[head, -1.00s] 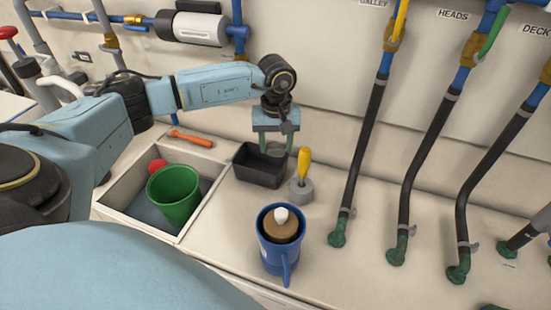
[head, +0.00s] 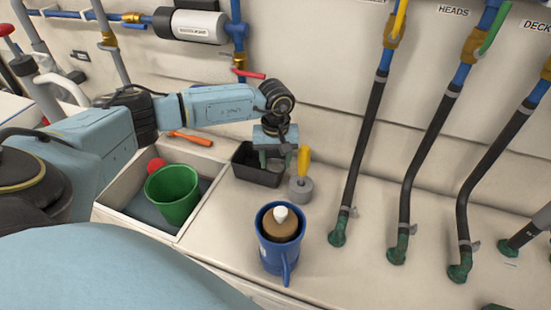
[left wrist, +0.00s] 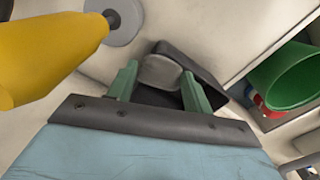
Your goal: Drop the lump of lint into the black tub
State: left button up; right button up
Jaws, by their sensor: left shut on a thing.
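The black tub (head: 259,177) stands on the pale counter in the middle of the head view, open at the top. My left gripper (head: 276,162) points down over the right part of the tub, its fingertips low at the opening. In the left wrist view my left gripper (left wrist: 158,85) is shut on the grey lump of lint (left wrist: 160,71), which sits between the green fingers. The dark tub (left wrist: 205,78) is behind and below the lump. I cannot tell whether the lump touches the tub. In the head view the fingers and tub hide the lump. My right gripper is out of view.
A yellow-handled tool (head: 303,160) stands upright in a grey round base (head: 300,190), close right of my gripper. A blue jug (head: 276,256) is in front. A green bucket (head: 172,197) and red object (head: 156,166) sit in a recessed bin at left. Hoses rise at right.

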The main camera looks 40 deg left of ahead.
aim_at(276, 162)
pick_arm(q)
jog(key=shift+f, duration=0.15)
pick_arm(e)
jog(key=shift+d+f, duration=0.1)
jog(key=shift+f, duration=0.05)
pick_arm(q)
jog(key=o, duration=1)
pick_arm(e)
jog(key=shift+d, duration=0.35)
pick_arm(q)
jog(key=shift+r, duration=0.35)
jog(key=shift+r+p, duration=0.6)
jog(key=shift+r, duration=5.5)
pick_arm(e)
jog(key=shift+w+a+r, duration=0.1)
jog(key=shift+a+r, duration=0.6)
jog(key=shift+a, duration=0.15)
